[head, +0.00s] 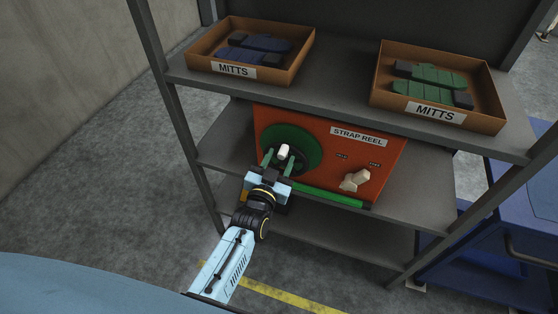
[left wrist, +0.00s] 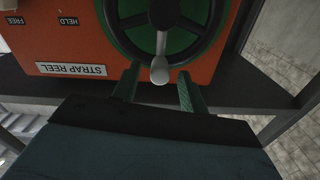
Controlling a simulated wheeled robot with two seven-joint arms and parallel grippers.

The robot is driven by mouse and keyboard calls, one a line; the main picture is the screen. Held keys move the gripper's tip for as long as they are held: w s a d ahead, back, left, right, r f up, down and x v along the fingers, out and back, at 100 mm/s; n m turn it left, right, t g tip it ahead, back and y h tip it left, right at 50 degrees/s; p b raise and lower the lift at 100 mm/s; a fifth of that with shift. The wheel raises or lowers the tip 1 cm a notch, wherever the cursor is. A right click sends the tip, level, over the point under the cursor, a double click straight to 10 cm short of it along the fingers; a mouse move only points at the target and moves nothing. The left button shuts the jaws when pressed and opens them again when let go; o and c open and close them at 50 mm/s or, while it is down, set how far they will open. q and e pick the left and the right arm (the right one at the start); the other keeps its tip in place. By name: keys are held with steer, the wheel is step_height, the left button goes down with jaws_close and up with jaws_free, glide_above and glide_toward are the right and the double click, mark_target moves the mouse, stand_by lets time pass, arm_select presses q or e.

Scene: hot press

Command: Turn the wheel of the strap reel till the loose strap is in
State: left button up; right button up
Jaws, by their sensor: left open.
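The strap reel is an orange box (head: 335,150) on the middle shelf, labelled STRAP REEL. Its green-backed wheel (head: 300,140) is at the box's left; the wrist view shows a dark rim and spokes (left wrist: 165,15). The wheel has a pale knob (head: 283,150), low on the wheel in the wrist view (left wrist: 160,70). My left gripper (head: 282,158) is open, its green fingers on either side of the knob, with gaps visible in the wrist view (left wrist: 158,85). A green strap (head: 330,195) lies along the box's lower front edge; my gripper hides its left part.
A pale lever (head: 354,181) sits right of the wheel, below the HELD and FREE marks; its setting is unclear. Two MITTS trays stand on the shelf above, one left (head: 195,55) and one right (head: 440,118). A blue cabinet (head: 500,235) stands at right.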

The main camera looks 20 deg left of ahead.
arm_select(q)
jaws_close()
steer(key=shift+a, duration=0.1)
stand_by(0.4)
